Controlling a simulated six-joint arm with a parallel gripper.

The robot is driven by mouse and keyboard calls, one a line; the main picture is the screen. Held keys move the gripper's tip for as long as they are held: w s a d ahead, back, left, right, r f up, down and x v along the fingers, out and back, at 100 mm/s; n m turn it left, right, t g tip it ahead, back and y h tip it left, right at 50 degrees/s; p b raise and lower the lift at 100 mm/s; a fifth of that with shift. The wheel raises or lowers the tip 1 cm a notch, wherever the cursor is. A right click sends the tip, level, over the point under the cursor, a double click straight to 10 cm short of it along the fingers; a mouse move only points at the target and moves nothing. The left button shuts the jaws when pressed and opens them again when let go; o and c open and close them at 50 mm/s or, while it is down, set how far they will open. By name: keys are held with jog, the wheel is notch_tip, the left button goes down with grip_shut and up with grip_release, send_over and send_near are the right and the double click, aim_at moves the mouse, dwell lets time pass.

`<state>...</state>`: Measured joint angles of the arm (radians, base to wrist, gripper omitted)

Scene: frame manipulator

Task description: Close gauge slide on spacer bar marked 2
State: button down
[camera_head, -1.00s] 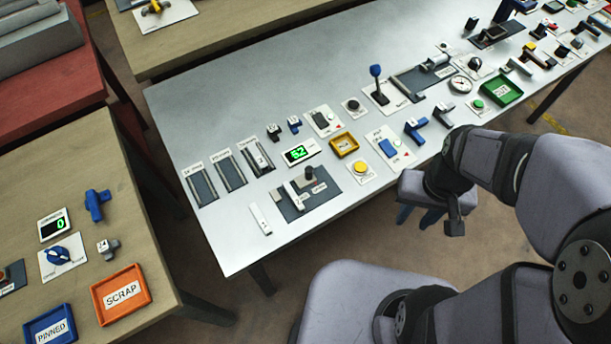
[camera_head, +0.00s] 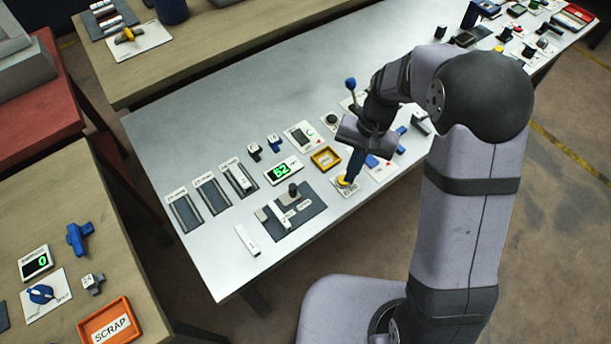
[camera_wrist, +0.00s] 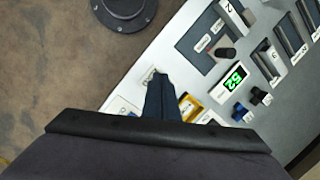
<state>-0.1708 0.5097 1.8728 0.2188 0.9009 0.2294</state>
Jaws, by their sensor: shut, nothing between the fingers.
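The gauge is a dark plate (camera_head: 312,207) near the table's front left. A white spacer bar (camera_head: 280,214) lies on it beside a pale fixed block; the bar shows a 2 in the wrist view (camera_wrist: 231,12). The gauge slide with its dark knob (camera_head: 293,190) stands at the plate's back; the knob also shows in the wrist view (camera_wrist: 226,53). A gap seems to separate slide and bar.
A green-lit display (camera_head: 284,170) and a yellow tray (camera_head: 325,158) stand behind the gauge. Slotted holders (camera_head: 212,194) lie to the left, one with a bar. A loose white bar (camera_head: 248,240) lies near the front edge.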

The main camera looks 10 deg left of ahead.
jog(key=w+a+r+m+y, duration=0.2)
jog(key=a+r+m, duration=0.2)
jog(key=r+m, duration=0.2)
jog(key=shift+w+a+r+m+g, duration=0.3)
jog(key=shift+a+r+m, duration=0.05)
jog(key=shift+m, duration=1.05)
jog(key=p, duration=0.2)
send_near(289, 193)
jog(key=w+d+f, duration=0.1)
jog(key=d+f, duration=0.1)
jog(key=f, duration=0.1)
jog(key=w+d+f, duration=0.1)
jog(key=d+f, duration=0.1)
jog(key=shift+w+d, duration=0.1)
jog(key=shift+w, duration=0.2)
jog(key=a, duration=0.1)
jog(key=s+a+p, duration=0.1)
jog(key=shift+s+a+r, duration=0.15)
jog(key=shift+s+a, duration=0.15)
jog(key=shift+s+a+p, duration=0.25)
jog(key=shift+a+p, duration=0.1)
